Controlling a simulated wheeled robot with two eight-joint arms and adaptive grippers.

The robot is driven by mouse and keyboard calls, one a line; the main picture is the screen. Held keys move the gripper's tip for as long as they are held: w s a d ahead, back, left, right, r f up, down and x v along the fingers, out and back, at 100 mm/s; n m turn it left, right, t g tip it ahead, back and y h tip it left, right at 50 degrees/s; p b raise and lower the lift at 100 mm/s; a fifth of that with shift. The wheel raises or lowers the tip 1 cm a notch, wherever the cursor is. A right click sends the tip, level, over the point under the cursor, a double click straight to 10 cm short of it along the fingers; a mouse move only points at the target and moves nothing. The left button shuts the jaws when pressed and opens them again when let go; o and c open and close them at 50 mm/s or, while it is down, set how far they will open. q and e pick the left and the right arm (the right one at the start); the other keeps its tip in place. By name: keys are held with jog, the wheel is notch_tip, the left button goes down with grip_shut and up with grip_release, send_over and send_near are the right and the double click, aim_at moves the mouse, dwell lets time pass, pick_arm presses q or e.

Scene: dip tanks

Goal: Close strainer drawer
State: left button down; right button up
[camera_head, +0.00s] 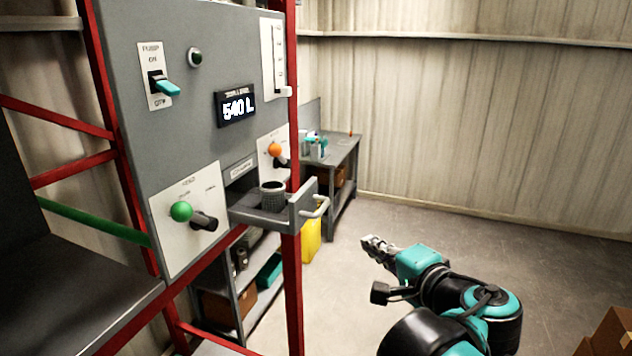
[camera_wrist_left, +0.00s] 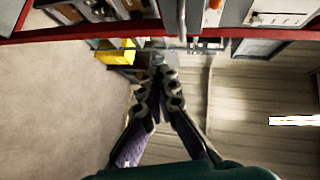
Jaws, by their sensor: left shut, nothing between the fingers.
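The strainer drawer (camera_head: 250,214) is pulled out of the grey panel in the head view. A dark cup-shaped strainer (camera_head: 272,197) sits in it. A pale bar handle (camera_head: 317,208) is on the drawer's front. My left gripper (camera_head: 368,243) is shut and empty, to the right of the handle and lower in the picture, apart from it. In the left wrist view, its closed fingers (camera_wrist_left: 164,72) point toward the panel side, with a pale bar (camera_wrist_left: 182,18) beyond them, probably the handle. My right gripper is not in view.
The grey panel (camera_head: 220,60) carries a green knob (camera_head: 181,211), an orange knob (camera_head: 275,149) and a pump switch (camera_head: 165,86) around the drawer. A red post (camera_head: 292,290) stands under it. A workbench (camera_head: 340,155) stands behind. Floor (camera_head: 400,215) around the gripper is clear.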

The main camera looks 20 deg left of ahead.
pick_arm(q)
jog(key=w+a+r+p, duration=0.1)
jog(key=w+a+p, duration=0.1)
jog(key=w+a, duration=0.5)
jog(key=a, duration=0.2)
jog(key=shift+w+a+t+y, duration=0.15)
jog(key=shift+a+t+y, duration=0.15)
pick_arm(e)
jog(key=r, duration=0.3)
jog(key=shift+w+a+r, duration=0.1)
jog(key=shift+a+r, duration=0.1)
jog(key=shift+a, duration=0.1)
pick_arm(q)
jog(key=shift+r, duration=0.1)
